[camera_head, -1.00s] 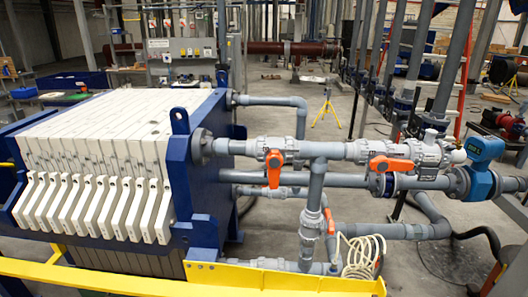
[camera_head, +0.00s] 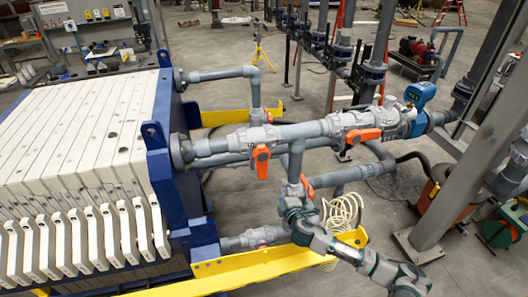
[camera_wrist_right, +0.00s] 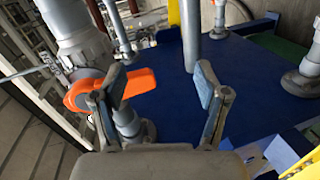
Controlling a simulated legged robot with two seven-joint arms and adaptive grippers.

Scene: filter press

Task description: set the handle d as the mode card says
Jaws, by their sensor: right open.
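Several orange valve handles sit on the grey pipes. In the head view one handle (camera_head: 261,161) hangs down on the upper pipe, and another handle (camera_head: 364,135) lies level to its right. A third handle (camera_head: 307,186) is on the vertical pipe. No letters are legible, so I cannot tell which is d; I see no readable mode card. My right gripper (camera_head: 287,206) is by the lower vertical pipe. In the right wrist view the gripper (camera_wrist_right: 162,86) is open, with an orange handle (camera_wrist_right: 138,82) behind its left finger; contact is unclear. My left gripper is out of view.
The filter press with white plates (camera_head: 75,150) and blue frame (camera_head: 172,190) stands at left. A yellow rail (camera_head: 270,264) runs across the front. A coiled hose (camera_head: 343,212) hangs beside my right gripper. A grey post (camera_head: 465,160) stands at right.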

